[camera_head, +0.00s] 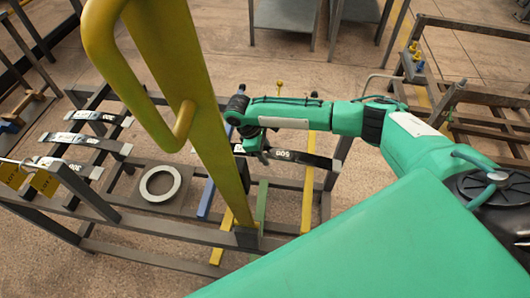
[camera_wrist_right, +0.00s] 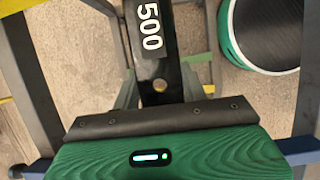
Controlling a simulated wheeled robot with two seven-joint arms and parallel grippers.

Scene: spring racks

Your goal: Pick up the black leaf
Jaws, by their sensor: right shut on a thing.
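The black leaf (camera_head: 290,157) is a long dark strip with a white "500" label, lying across the right part of the spring rack. In the right wrist view the leaf (camera_wrist_right: 160,62) runs up the picture from the jaws, with a round hole near them. My right gripper (camera_head: 257,149) is at the leaf's left part and is shut on it. In the right wrist view its dark jaw bar (camera_wrist_right: 155,115) crosses the leaf's near end. I cannot tell how far the leaf is above the rack. My left gripper does not show.
A thick yellow post with a handle (camera_head: 190,100) stands close in front, left of my right gripper, hiding part of the rack. Several labelled leaves (camera_head: 85,140) lie on the rack's left side. A grey ring (camera_head: 160,184) lies between. Another rack (camera_head: 475,120) stands at right.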

